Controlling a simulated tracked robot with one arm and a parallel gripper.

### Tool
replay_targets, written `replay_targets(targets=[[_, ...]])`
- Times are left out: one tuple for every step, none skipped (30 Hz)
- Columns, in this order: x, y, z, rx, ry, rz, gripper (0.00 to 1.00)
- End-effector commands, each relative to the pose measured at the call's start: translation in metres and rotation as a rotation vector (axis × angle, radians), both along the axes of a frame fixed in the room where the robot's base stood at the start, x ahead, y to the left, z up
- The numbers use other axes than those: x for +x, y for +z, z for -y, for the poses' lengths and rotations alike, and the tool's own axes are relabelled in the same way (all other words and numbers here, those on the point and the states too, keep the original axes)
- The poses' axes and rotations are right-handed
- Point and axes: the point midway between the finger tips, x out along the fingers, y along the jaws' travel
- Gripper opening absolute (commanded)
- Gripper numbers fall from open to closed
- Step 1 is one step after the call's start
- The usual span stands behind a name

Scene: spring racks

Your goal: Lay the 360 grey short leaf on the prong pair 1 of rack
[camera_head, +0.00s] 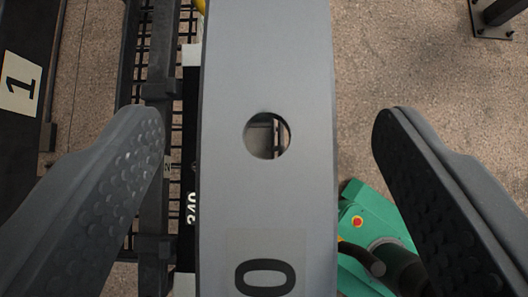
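A long grey leaf (268,70) runs from the top to the bottom of the view, with a round hole in its middle. A label at its lower end shows a "0"; the rest of the number is out of view. My gripper (268,122) has one finger on each side of the leaf. The fingers are wide apart, with a clear gap on both sides, so it is open and not touching the leaf. I cannot tell the height between fingers and leaf. A white plate with a "1" (20,84) is on a dark beam at the far left. The prongs cannot be made out.
A dark rack frame with a grid (155,60) stands left of the leaf. A black part marked "340" (190,208) shows partly under the leaf's left edge. A green machine with a red button (352,200) is at lower right. A dark post foot (492,20) stands at upper right on bare floor.

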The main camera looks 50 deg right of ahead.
Motion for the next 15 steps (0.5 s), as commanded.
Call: replay_targets(targets=[[0.0,0.0,0.0,0.0,0.0,0.0,0.66],[0.0,0.0,0.0,0.001,0.0,-0.001,0.66],[0.0,0.0,0.0,0.0,-0.001,-0.001,0.66],[0.0,-0.001,0.0,0.0,-0.001,-0.001,0.66],[0.0,-0.001,0.0,0.0,-0.001,-0.001,0.66],[0.0,-0.001,0.0,0.001,-0.001,-0.002,0.66],[0.0,-0.001,0.0,0.001,-0.001,-0.002,0.66],[0.0,0.0,-0.001,0.001,-0.001,-0.002,0.66],[-0.001,0.001,-0.002,0.001,-0.001,-0.002,0.66],[-0.002,0.002,-0.003,0.001,-0.001,-0.002,0.66],[-0.003,0.004,-0.004,0.002,0.0,-0.001,0.66],[-0.004,0.007,-0.007,0.001,0.0,-0.001,0.66],[-0.006,0.01,-0.009,0.0,0.001,0.001,0.66],[-0.008,0.013,-0.012,0.001,0.001,0.001,0.66],[-0.01,0.018,-0.016,0.0,0.002,0.002,0.66]])
